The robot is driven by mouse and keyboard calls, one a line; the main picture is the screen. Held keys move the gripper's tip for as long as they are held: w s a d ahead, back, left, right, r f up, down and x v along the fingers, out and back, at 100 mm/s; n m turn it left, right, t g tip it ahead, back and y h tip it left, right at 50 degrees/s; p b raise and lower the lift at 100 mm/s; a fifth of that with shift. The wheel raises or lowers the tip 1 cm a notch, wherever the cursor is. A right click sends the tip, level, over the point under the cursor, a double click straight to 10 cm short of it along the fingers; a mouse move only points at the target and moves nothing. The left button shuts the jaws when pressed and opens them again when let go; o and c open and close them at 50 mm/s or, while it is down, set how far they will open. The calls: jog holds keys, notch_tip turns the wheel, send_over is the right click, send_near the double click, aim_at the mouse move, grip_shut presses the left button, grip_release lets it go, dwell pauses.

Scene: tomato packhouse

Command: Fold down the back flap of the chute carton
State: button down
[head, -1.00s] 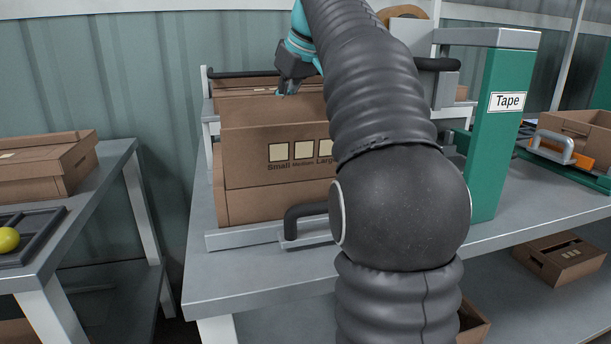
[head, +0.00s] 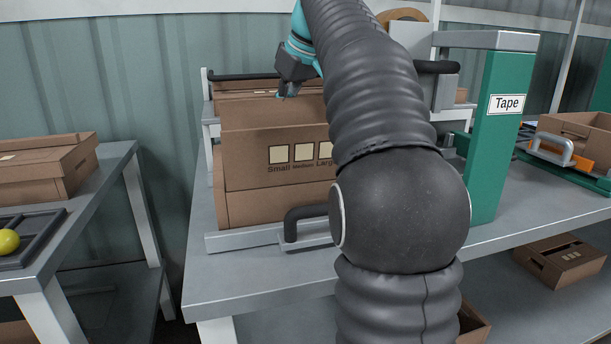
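The chute carton (head: 255,205) is a brown cardboard box on the grey chute at the left end of the tape bench. Its front bears pale squares and the words Small and Large. A cardboard panel, apparently the back flap (head: 240,88), shows behind its top edge. My gripper (head: 286,95) points down over the carton's top, near the top edges. The fingertips are small and partly hidden behind the carton's edge, so I cannot tell whether they touch the flap or how wide they are. My arm covers the carton's right part.
A green tape machine (head: 500,140) marked Tape stands right of my arm. A black handle (head: 305,212) is in front of the carton. A left table (head: 100,190) holds another carton (head: 45,168) and a tray (head: 50,225) with a yellow tomato.

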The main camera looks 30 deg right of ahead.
aim_at(287, 111)
jog(key=shift+d+f, duration=0.1)
jog(key=shift+f, duration=0.45)
jog(key=shift+s+a+r, duration=0.2)
jog(key=shift+s+r, duration=0.05)
jog(key=shift+s, duration=0.45)
jog(key=shift+s+a+r, duration=0.15)
jog(key=shift+s+r, duration=0.05)
jog(key=shift+s, duration=0.45)
jog(key=shift+s+a+b, duration=0.2)
jog(key=shift+s+b, duration=0.25)
jog(key=shift+s, duration=0.35)
jog(key=shift+s+a+f+b, duration=0.1)
jog(key=shift+s+f+b, duration=0.2)
jog(key=shift+s, duration=0.2)
jog(key=shift+s+a+f+b, duration=0.1)
jog(key=shift+s+f+b, duration=0.1)
jog(key=shift+s+b, duration=0.2)
jog(key=shift+s+a+f+b, duration=0.15)
jog(key=shift+s+f+b, duration=0.75)
jog(key=shift+f, duration=0.15)
notch_tip(287, 111, up, 8)
jog(key=p, duration=0.8)
